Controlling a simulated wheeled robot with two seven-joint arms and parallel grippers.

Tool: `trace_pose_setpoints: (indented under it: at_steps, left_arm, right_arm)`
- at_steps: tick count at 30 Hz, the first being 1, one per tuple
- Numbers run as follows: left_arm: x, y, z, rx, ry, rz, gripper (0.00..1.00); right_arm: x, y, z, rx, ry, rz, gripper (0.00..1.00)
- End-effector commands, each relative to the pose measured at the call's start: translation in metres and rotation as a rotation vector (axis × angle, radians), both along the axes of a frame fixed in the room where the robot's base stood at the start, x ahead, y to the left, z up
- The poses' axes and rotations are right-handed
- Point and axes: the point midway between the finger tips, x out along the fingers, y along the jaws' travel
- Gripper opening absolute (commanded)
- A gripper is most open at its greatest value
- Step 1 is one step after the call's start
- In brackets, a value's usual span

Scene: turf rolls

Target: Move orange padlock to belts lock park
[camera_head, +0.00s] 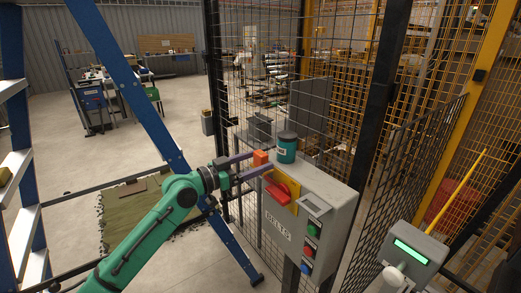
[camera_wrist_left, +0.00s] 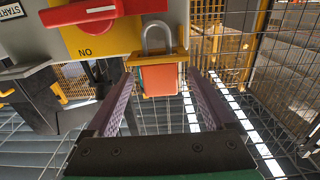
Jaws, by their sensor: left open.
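The orange padlock (camera_head: 260,158) is at the upper left edge of the grey BELTS box (camera_head: 305,225), beside the red switch handle (camera_head: 283,188) on its yellow plate. In the left wrist view the padlock (camera_wrist_left: 160,80) shows an orange body and a grey shackle, with a yellow bracket (camera_wrist_left: 180,57) across it. Whether the shackle passes through the bracket is unclear. My left gripper (camera_head: 250,166) is open, its purple fingers on either side of the padlock; in the left wrist view the gripper (camera_wrist_left: 160,88) shows gaps beside the body. My right gripper is out of view.
A teal canister (camera_head: 287,148) stands on top of the box, close to the padlock. Black mesh fencing (camera_head: 240,100) rises behind and beside the box. A blue ladder leg (camera_head: 130,80) stands near my left arm. A grey unit with a green display (camera_head: 411,250) is at lower right.

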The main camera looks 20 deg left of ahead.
Motion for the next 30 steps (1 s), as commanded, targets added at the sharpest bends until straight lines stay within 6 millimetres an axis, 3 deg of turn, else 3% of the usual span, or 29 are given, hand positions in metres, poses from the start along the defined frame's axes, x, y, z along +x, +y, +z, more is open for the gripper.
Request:
trace_pose_setpoints:
  at_steps: [2,9,10,15,17,26,30]
  left_arm:
    - [0.011,-0.009,0.007,-0.004,0.0,0.0,0.88]
    - [0.016,-0.013,-0.001,0.001,0.001,0.0,0.88]
    - [0.015,-0.012,0.0,0.001,0.001,0.0,0.84]
    - [0.015,-0.012,0.0,-0.001,0.001,0.0,0.19]
    - [0.015,-0.012,0.0,-0.001,0.001,0.0,0.0]
    - [0.015,-0.012,0.003,-0.001,-0.002,0.0,0.0]
    - [0.016,-0.012,0.017,0.001,-0.006,0.0,0.0]
  right_arm:
    - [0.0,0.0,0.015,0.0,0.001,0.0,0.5]
    - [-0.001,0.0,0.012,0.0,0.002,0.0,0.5]
    - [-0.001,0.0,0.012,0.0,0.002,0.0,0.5]
    - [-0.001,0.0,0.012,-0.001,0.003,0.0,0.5]
    - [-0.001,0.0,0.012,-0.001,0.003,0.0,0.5]
    - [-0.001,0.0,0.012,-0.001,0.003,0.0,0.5]
    - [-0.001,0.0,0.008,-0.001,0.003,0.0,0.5]
